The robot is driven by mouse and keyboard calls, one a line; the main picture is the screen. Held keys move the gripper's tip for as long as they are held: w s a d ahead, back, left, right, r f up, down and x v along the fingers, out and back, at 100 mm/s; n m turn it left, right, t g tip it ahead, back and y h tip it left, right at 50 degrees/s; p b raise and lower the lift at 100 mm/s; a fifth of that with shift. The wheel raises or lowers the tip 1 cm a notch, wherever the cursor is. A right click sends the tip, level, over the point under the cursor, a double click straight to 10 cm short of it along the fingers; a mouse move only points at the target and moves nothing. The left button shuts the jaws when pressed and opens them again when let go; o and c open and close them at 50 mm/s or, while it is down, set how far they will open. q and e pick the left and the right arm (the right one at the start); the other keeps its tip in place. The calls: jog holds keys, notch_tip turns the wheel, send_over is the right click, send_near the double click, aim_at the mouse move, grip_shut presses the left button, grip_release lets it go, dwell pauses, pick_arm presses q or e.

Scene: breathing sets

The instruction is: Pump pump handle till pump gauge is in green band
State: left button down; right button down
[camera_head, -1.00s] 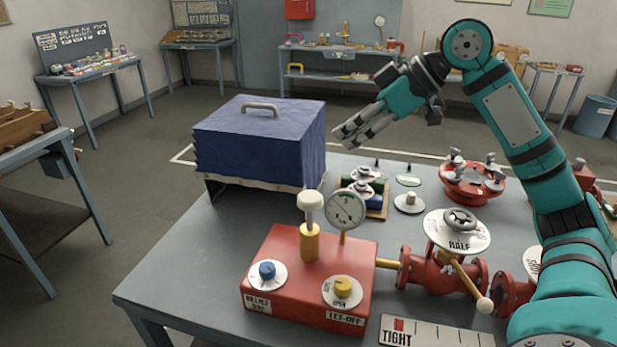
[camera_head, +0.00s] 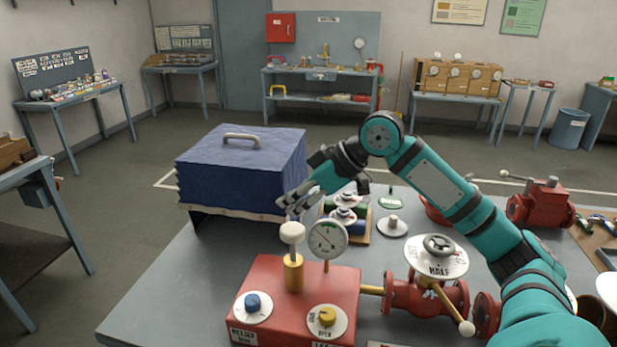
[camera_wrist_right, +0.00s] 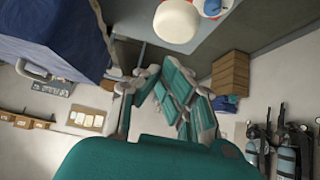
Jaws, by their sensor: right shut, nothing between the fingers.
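The pump is a red box (camera_head: 268,278) on the table. Its pump handle (camera_head: 292,233), a white knob on a brass cylinder, stands upright. The handle's round white top is also at the top of the right wrist view (camera_wrist_right: 176,21). The pump gauge (camera_head: 327,239), a white dial, stands just right of the handle; its needle is too small to read against any band. My right gripper (camera_head: 287,206) is shut and empty, just above the handle, with a gap apparently between them. My left gripper is not in view.
A blue covered box (camera_head: 240,170) stands behind and left of the pump. A blue knob (camera_head: 253,304) and a yellow let-off knob (camera_head: 327,317) sit on the pump. A red valve (camera_head: 425,295) with a handwheel stands to its right. The table's left front is clear.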

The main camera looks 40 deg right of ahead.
aim_at(301, 229)
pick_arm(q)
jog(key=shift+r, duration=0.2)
pick_arm(e)
jog(key=shift+s+d+f, duration=0.1)
jog(key=shift+s+f, duration=0.05)
jog(key=shift+f, duration=1.25)
